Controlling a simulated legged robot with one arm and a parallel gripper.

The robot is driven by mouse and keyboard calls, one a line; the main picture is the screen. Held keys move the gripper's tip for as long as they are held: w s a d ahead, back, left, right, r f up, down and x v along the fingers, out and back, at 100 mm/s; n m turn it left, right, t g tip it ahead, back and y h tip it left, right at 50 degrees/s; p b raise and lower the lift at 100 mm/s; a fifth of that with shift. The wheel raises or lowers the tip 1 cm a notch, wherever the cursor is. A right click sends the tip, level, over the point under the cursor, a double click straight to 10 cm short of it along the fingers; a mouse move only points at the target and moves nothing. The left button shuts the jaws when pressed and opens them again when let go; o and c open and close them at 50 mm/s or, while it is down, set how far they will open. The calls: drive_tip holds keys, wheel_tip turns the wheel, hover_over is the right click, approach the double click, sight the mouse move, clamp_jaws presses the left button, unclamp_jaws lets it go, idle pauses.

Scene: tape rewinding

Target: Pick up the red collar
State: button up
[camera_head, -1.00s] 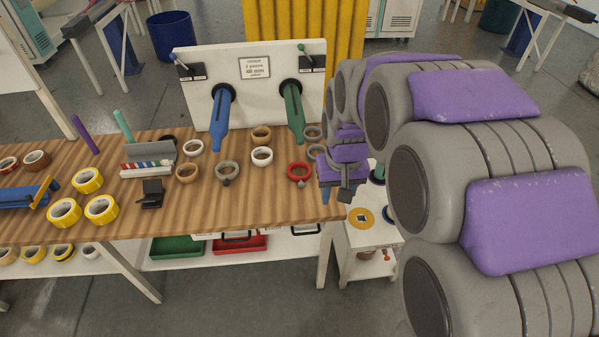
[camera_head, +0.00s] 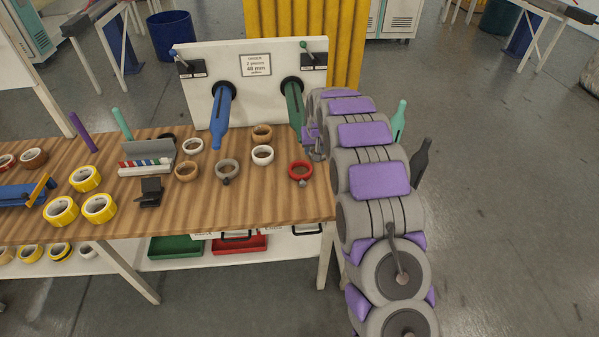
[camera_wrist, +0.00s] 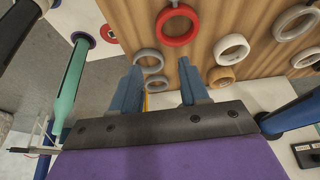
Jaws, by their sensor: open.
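The red collar (camera_head: 300,171) is a red ring with a small grey knob on its near side. It lies flat on the wooden table (camera_head: 250,205), near the right end. In the wrist view the red collar (camera_wrist: 177,25) is at the top centre, beyond the fingertips and apart from them. My gripper (camera_wrist: 160,75) is open, with two blue-grey fingers and nothing between them. In the head view my arm comes in from the lower right, and its end is near the green spindle, mostly hidden behind arm links.
A grey collar (camera_head: 227,170) and several tape rolls, such as a white one (camera_head: 262,155), lie left of the red collar. A white panel (camera_head: 255,65) with blue (camera_head: 221,115) and green (camera_head: 292,108) spindles stands behind. The table's front right is clear.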

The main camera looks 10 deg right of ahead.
drive_tip(key=f, duration=0.1)
drive_tip(key=b, duration=0.2)
hover_over(311, 169)
drive_tip(key=s, duration=0.3)
drive_tip(key=f, duration=1)
drive_tip(key=shift+w+f, duration=0.1)
drive_tip(key=shift+w, duration=0.15)
drive_tip(key=shift+w+f, duration=0.2)
drive_tip(key=shift+w, duration=0.05)
drive_tip(key=shift+b+x, duration=0.75)
drive_tip(key=shift+x, duration=1.8)
drive_tip(key=shift+s, duration=0.1)
clamp_jaws()
